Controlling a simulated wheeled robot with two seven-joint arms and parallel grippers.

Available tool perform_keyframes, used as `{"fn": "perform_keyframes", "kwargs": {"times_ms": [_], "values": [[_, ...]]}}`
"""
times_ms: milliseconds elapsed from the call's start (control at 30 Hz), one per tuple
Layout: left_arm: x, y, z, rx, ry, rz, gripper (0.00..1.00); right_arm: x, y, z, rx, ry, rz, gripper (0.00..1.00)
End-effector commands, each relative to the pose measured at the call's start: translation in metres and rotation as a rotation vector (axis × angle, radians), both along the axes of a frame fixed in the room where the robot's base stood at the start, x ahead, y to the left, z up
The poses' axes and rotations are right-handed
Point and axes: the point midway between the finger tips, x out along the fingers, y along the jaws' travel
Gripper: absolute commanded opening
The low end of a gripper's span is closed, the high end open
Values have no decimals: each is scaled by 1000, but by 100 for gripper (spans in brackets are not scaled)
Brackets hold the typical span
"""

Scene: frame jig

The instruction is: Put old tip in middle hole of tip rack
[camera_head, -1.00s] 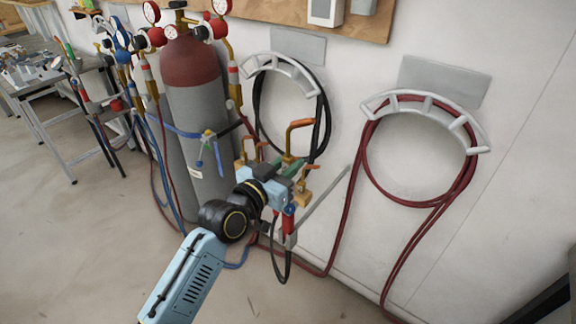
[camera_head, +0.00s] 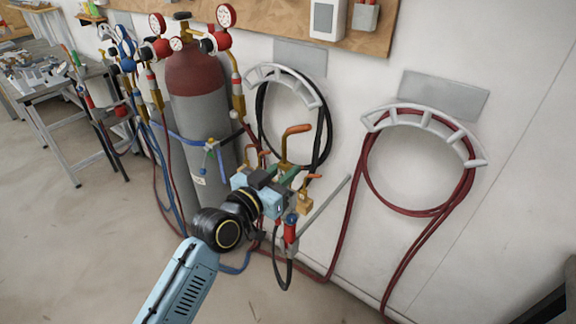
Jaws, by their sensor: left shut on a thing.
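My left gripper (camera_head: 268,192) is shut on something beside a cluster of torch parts. Its own wrist hides much of the contact, so I cannot tell whether the held thing is the old tip. A curved copper-coloured tip (camera_head: 297,130) with an orange end rises just behind the jaws, above a green part (camera_head: 288,180). A smaller brass and orange piece (camera_head: 306,195) shows to the right of the jaws. I cannot make out the tip rack or its middle hole. My right gripper is not in view.
Gas cylinders (camera_head: 196,112) with gauges stand left of the gripper. Black (camera_head: 325,140) and red (camera_head: 366,160) hoses hang on wall racks. A grey rod (camera_head: 325,207) and red-blue fitting (camera_head: 291,228) sit close to the jaws. A workbench (camera_head: 40,90) stands far left. Front floor is clear.

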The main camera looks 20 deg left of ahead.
Motion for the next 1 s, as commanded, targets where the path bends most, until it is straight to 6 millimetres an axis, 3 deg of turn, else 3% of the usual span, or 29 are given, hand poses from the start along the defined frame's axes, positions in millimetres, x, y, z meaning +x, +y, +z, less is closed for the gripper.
{"fn": "perform_keyframes", "kwargs": {"times_ms": [1000], "values": [[-48, 17, 1, 1, 0, -1, 2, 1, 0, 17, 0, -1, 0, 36]]}}
